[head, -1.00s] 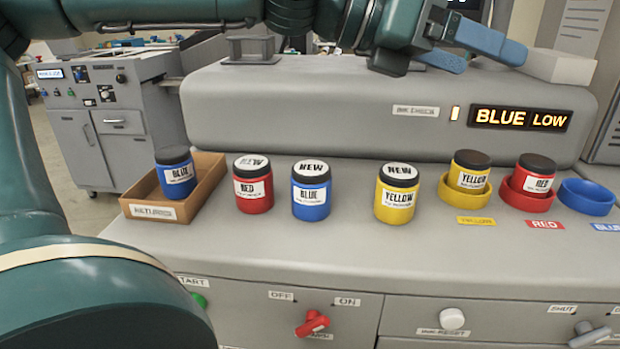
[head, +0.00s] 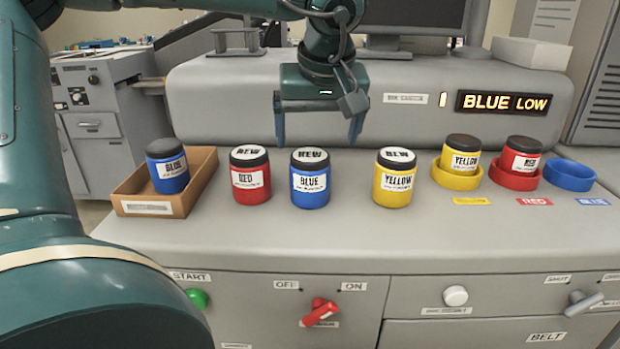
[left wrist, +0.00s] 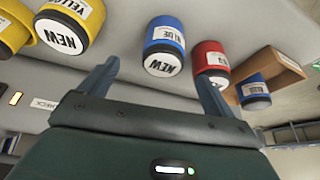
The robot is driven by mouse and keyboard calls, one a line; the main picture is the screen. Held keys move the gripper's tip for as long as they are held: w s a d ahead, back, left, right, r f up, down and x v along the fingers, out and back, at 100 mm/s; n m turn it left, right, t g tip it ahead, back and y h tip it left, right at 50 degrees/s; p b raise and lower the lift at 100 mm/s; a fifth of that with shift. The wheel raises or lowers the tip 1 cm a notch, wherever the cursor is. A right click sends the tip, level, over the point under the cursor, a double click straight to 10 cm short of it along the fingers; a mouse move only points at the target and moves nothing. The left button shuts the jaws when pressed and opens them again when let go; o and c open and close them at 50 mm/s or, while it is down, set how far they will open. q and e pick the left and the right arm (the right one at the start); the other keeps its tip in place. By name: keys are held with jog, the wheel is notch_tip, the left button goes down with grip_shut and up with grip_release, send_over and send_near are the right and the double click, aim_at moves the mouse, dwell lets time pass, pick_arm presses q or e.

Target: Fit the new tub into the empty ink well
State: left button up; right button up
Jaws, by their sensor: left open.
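The new blue tub (head: 310,179), with a black lid marked NEW, stands upright on the counter between a new red tub (head: 250,175) and a new yellow tub (head: 394,178). The blue ink well (head: 569,176) at the far right is an empty ring. My left gripper (head: 320,138) is open and empty, fingers pointing down above and behind the new blue tub. In the left wrist view the blue tub (left wrist: 164,38) shows beyond the gap between the open fingers (left wrist: 158,85), apart from them. My right gripper is not in view.
A yellow tub (head: 461,153) sits in the yellow well (head: 456,180) and a red tub (head: 521,155) in the red well (head: 513,181). Another blue tub (head: 167,167) stands in the returns tray (head: 150,208). The display (head: 515,103) reads BLUE LOW. The counter's front is clear.

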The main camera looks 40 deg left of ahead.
aim_at(315, 158)
pick_arm(q)
jog(key=x, duration=0.4)
jog(key=shift+a+f, duration=0.1)
jog(key=shift+f, duration=0.15)
jog(key=shift+s+p+x, duration=0.1)
jog(key=shift+p+x, duration=0.2)
jog(key=shift+x, duration=1.05)
jog(key=shift+s+p+x, duration=0.15)
jog(key=shift+p+x, duration=0.15)
jog(key=shift+x, duration=1)
jog(key=shift+a, duration=0.15)
jog(key=shift+c, duration=0.5)
jog(key=c, duration=1.3)
